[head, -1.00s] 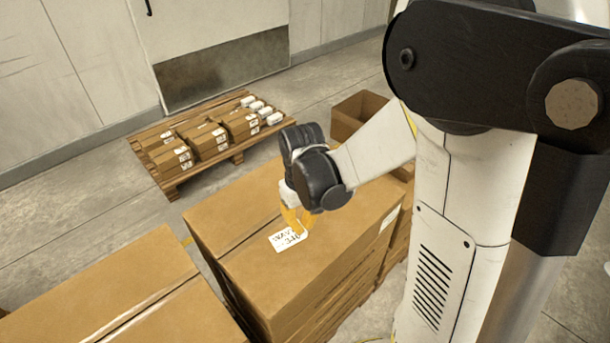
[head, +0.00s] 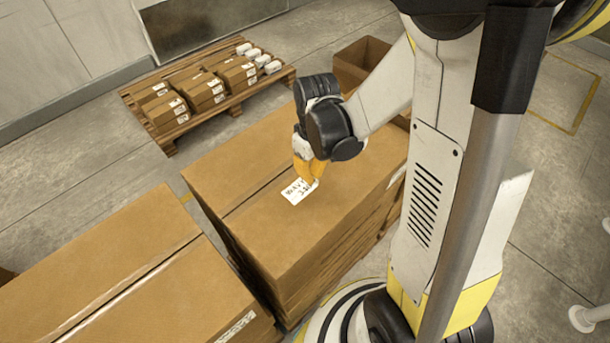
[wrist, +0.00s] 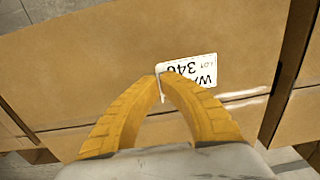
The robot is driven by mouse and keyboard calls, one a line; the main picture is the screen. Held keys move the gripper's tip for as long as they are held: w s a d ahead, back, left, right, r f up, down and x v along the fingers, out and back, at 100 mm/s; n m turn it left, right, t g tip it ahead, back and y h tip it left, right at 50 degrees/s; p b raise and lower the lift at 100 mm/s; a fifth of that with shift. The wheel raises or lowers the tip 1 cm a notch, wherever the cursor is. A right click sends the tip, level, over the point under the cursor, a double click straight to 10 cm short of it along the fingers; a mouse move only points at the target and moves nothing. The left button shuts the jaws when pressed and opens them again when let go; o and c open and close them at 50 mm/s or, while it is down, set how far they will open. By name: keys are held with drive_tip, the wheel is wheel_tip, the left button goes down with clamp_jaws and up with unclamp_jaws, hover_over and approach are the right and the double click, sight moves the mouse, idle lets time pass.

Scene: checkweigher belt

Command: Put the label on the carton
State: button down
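The label (head: 299,191) is a small white rectangle with black print. It also shows in the wrist view (wrist: 203,68), upside down at the fingertips. My gripper (head: 312,180) has yellow fingers, which meet at their tips on the label's edge in the wrist view (wrist: 160,82). The large brown carton (head: 290,245) lies below the gripper and label. In the wrist view the carton (wrist: 90,60) fills most of the background, with a seam and a pale strip near the label. I cannot tell whether the label touches the carton top.
Another large carton (head: 90,270) stands at the lower left, with a gap between. A wooden pallet (head: 230,112) with several small labelled boxes lies at the back. An open brown box (head: 362,62) stands behind my arm. The grey floor (head: 80,140) at left is clear.

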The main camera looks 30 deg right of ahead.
drive_tip(key=shift+w+f, duration=0.25)
drive_tip(key=shift+w, duration=0.1)
drive_tip(key=shift+f, duration=0.2)
drive_tip(key=shift+f+b, duration=1)
drive_tip(key=shift+f, duration=0.75)
drive_tip(key=shift+f, duration=0.15)
drive_tip(key=c, duration=1.6)
unclamp_jaws()
